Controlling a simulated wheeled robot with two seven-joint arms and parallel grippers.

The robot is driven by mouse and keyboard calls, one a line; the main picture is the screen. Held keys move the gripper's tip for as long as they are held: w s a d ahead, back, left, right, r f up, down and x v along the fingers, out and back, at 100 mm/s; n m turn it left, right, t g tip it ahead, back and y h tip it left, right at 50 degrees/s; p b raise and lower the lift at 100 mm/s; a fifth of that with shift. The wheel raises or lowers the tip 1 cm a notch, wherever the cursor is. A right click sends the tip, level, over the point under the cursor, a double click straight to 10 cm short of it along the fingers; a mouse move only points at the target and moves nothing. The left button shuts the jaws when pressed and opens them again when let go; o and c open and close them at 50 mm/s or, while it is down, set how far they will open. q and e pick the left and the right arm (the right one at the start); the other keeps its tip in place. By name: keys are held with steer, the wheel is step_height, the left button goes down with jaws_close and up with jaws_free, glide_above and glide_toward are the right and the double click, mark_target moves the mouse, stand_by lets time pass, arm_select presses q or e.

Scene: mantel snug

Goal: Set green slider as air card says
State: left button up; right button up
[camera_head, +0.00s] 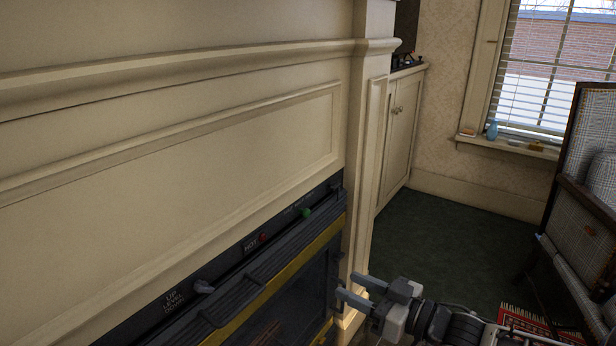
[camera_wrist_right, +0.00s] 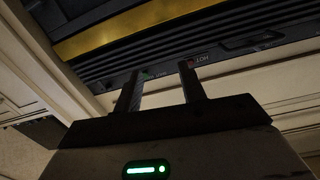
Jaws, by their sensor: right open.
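The green slider (camera_head: 306,213) is a small round knob on the black control strip at the top of the fireplace insert, near its right end. It shows small and dim in the right wrist view (camera_wrist_right: 147,76), between the fingers. My right gripper (camera_head: 346,287) is open and empty, in front of the insert's right side, below and right of the green slider and apart from it. It also shows in the right wrist view (camera_wrist_right: 158,82). I cannot make out an air card. My left gripper is not in view.
On the strip are a red knob (camera_head: 263,237) by a "HOT" label and a grey lever (camera_head: 204,287) by an "UP LEVEL DOWN" label. A black louvre with brass trim (camera_head: 290,268) juts out below. An armchair (camera_head: 585,190) stands at right; dark green carpet (camera_head: 440,240) is open between.

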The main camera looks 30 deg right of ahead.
steer(key=n+p, duration=0.1)
steer(key=p, duration=0.1)
glide_toward(308, 213)
steer(key=b+x, duration=0.5)
steer(key=x, duration=0.2)
steer(key=shift+w+b, duration=0.3)
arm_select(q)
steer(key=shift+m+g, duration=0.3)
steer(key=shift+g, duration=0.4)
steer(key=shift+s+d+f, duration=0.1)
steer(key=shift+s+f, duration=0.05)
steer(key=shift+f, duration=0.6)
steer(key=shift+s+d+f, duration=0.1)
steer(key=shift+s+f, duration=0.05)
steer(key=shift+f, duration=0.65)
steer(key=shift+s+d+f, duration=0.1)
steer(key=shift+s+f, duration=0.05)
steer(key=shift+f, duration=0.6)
arm_select(e)
steer(key=shift+w+a+f, duration=0.1)
steer(key=shift+w+a, duration=0.2)
steer(key=shift+w, duration=0.3)
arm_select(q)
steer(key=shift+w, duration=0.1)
arm_select(e)
jaws_close()
